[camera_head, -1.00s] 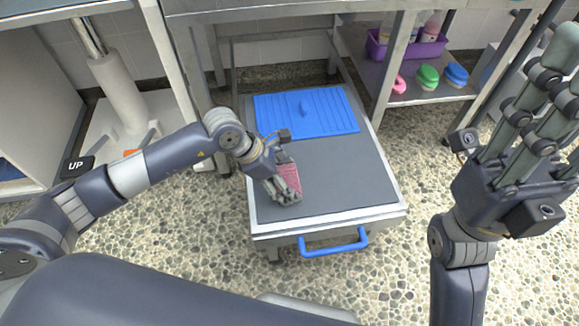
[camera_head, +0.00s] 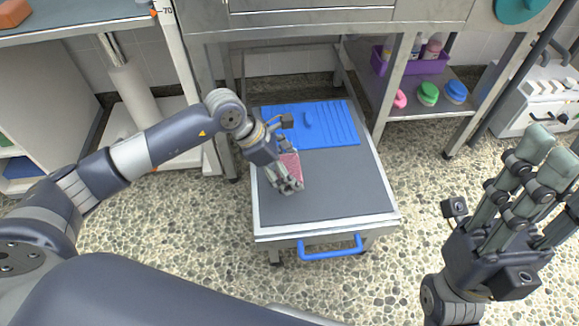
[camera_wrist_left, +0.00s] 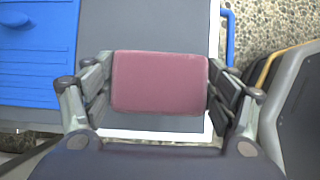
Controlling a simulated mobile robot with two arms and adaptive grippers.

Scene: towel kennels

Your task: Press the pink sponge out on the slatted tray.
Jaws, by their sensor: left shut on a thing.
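The pink sponge (camera_head: 291,166) is held in my left gripper (camera_head: 289,187), above the grey top of the low cart. In the left wrist view the sponge (camera_wrist_left: 160,82) sits flat between the fingers, which touch both of its short ends. The blue slatted tray (camera_head: 335,127), with ridges and a raised knob, lies at the back of the cart top, beyond the gripper. The tray also shows at the left of the left wrist view (camera_wrist_left: 38,50). My right gripper (camera_head: 525,185) is open and empty at the right, away from the cart.
The cart's grey top (camera_head: 340,190) is clear right of the gripper. A blue handle (camera_head: 330,247) is at its front. On a shelf at the back right are a purple bin (camera_head: 410,63) with bottles, and pink, green (camera_head: 428,93) and blue brushes or sponges.

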